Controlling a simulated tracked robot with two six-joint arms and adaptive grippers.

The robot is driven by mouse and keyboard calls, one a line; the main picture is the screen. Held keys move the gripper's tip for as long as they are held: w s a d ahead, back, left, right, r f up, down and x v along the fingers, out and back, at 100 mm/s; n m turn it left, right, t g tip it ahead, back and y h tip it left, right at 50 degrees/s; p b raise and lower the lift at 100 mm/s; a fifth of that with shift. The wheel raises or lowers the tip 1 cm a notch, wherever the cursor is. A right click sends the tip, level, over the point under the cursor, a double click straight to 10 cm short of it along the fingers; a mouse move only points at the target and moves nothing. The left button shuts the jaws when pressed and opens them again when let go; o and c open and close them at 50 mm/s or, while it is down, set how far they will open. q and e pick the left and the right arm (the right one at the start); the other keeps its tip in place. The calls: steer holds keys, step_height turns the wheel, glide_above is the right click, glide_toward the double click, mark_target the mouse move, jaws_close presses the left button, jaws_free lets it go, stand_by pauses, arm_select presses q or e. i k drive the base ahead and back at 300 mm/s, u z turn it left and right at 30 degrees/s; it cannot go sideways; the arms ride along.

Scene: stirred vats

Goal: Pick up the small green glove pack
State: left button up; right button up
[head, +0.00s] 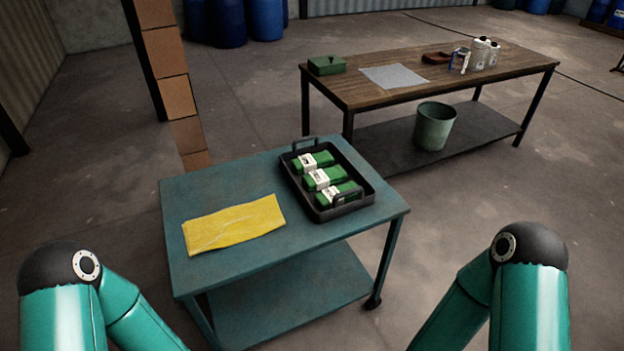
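Several green-and-white packs lie in a black tray (367,181) on the teal cart (335,230): a back pack (321,158), a middle pack (325,178) and a front pack (342,191). They lie side by side, each with a white label. I cannot tell which one is the small glove pack. The near tray handle partly covers the front pack. My two teal arms show at the lower left and lower right, in front of the cart. Both grippers are out of view, and no pack is touched by an arm.
A yellow cloth (234,224) lies flat on the cart, left of the tray. Behind stands a wooden workbench (440,82) with a green box (327,65), a grey sheet (395,76) and white bottles (480,53). A bucket (435,127) stands on its lower shelf.

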mark_target(317, 181)
steer(key=z, duration=1.7)
steer(key=i, duration=0.1)
steer(key=u, duration=3.05)
steer(key=i, duration=0.2)
steer(key=u, duration=1.8)
steer(key=k, duration=2.35)
steer(key=u, duration=1.35)
steer(key=i, duration=0.1)
steer(key=z, duration=2.8)
steer(key=i, duration=0.7)
